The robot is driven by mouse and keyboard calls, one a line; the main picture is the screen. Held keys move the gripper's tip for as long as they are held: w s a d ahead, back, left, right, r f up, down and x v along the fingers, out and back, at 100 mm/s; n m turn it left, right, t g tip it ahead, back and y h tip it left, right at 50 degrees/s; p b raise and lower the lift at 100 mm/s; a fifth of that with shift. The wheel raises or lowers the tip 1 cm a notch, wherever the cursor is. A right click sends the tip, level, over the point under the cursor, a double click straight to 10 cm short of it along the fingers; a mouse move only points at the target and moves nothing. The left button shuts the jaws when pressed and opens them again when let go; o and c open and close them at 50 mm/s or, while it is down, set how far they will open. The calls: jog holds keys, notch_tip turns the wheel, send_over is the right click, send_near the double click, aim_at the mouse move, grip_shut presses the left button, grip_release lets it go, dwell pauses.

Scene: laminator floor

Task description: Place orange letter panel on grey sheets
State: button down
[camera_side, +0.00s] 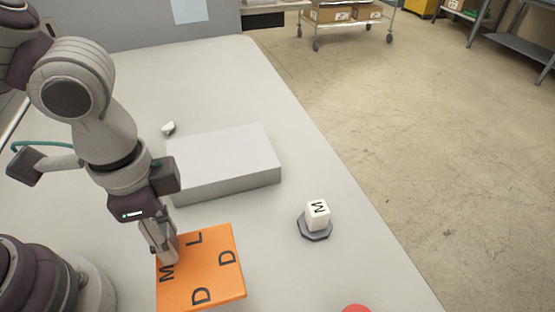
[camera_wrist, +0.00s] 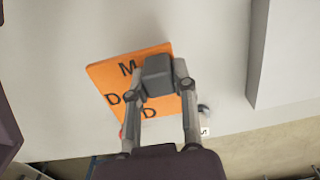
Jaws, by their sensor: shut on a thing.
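The orange letter panel (camera_side: 215,270) is a flat square with black letters M, L and D on its top. It is at the lower middle of the side view and also shows in the wrist view (camera_wrist: 105,77). My gripper (camera_side: 170,250) points down and is shut on the panel near its M side; a dark grey block between the fingers (camera_wrist: 158,75) covers part of the panel. I cannot tell whether the panel touches the table. The grey sheets (camera_side: 222,160) form a thick, flat block behind the panel, apart from it; they show at the right of the wrist view (camera_wrist: 285,50).
A white M cube (camera_side: 317,214) sits on a dark round base (camera_side: 315,233) right of the panel. A red thing (camera_side: 355,308) is cut off at the bottom edge. A small pale object (camera_side: 168,128) lies behind the sheets. The table's right edge borders open floor.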

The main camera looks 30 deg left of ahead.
jog(key=w+a+n, duration=0.2)
jog(key=a+n, duration=0.5)
jog(key=n, duration=1.1)
send_over(206, 166)
jog(key=shift+f, duration=2.65)
jog(key=c, duration=1.3)
grip_release()
jog(key=shift+f, duration=0.15)
jog(key=shift+c, duration=0.2)
jog(key=o, duration=0.4)
